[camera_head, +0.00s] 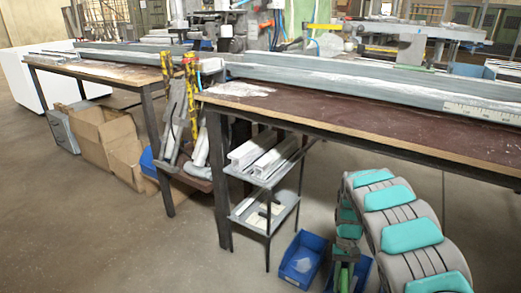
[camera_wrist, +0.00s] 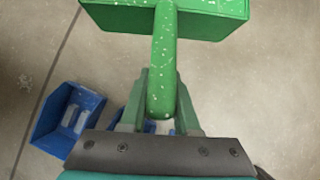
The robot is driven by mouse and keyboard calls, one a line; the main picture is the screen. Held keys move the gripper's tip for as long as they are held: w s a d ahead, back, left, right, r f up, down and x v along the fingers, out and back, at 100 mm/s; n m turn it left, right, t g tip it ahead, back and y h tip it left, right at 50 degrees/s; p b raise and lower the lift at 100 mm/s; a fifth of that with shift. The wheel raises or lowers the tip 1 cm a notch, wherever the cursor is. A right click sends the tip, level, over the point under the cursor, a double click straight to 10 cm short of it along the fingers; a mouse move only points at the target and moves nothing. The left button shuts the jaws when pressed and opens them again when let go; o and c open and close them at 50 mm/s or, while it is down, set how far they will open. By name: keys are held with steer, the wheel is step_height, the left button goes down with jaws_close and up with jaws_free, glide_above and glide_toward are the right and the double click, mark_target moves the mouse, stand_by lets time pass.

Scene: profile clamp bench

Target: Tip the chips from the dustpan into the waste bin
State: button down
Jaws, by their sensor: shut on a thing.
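My gripper (camera_wrist: 160,120) is shut on the handle of the green dustpan (camera_wrist: 163,55). The pan part lies beyond the handle at the top of the wrist view and is cut off by the frame. Light specks dot its green surface; I cannot tell whether these are chips, and the inside of the pan is not clear. In the head view my gripper (camera_head: 346,250) is low at the bottom, with a bit of the green dustpan (camera_head: 343,277) below it, above the floor. I cannot surely pick out the waste bin.
A blue bin (camera_head: 303,260) with pale things inside stands on the floor left of my gripper; another blue one (camera_head: 361,272) is partly hidden behind it. The workbench (camera_head: 400,135) and a shelf rack (camera_head: 262,212) stand behind. Cardboard boxes (camera_head: 100,135) are far left. Left floor is clear.

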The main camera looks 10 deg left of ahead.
steer(key=shift+r, duration=0.1)
steer(key=shift+w+a+r, duration=0.1)
steer(key=shift+w+r, duration=0.15)
steer(key=shift+r, duration=0.2)
steer(key=shift+w+r, duration=0.25)
steer(key=shift+w, duration=0.1)
steer(key=shift+s, duration=0.1)
